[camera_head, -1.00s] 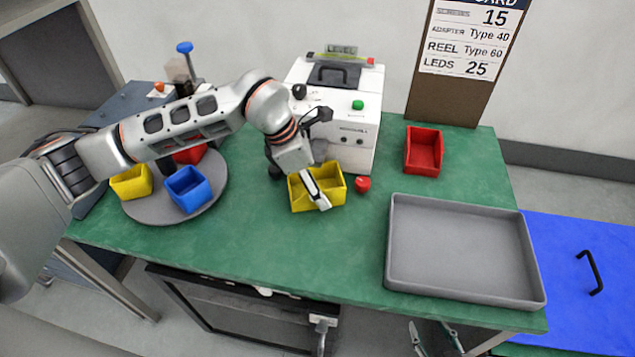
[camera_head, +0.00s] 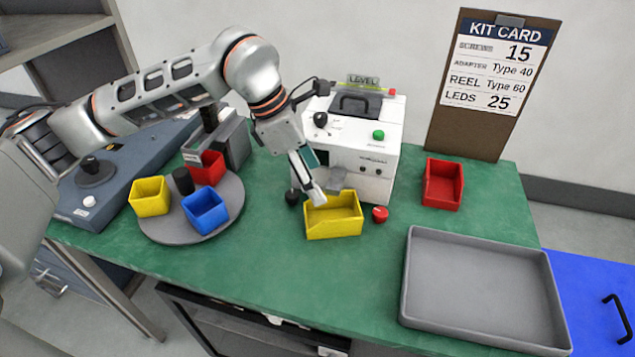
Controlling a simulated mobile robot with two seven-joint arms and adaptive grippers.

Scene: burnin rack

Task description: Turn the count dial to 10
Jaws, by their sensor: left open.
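The white machine (camera_head: 382,146) stands at the back of the green table. It has a black knob (camera_head: 320,119) on its top left, a green button (camera_head: 378,134) and a black handle. A second black knob (camera_head: 94,168) is on the blue-grey device at the left. I cannot read a count scale on either knob. My left gripper (camera_head: 316,188) is open, pointing down in front of the machine's left part, at the back left edge of the yellow bin (camera_head: 345,228). It is below the machine's top knob in the picture and hides part of the front. My right gripper is out of view.
A grey turntable (camera_head: 170,233) holds yellow, red and blue bins. A red knob (camera_head: 380,214) is beside the front yellow bin. A red bin (camera_head: 440,190) and a large grey tray (camera_head: 500,345) are at the right. A kit card (camera_head: 497,65) stands behind. The front middle table is clear.

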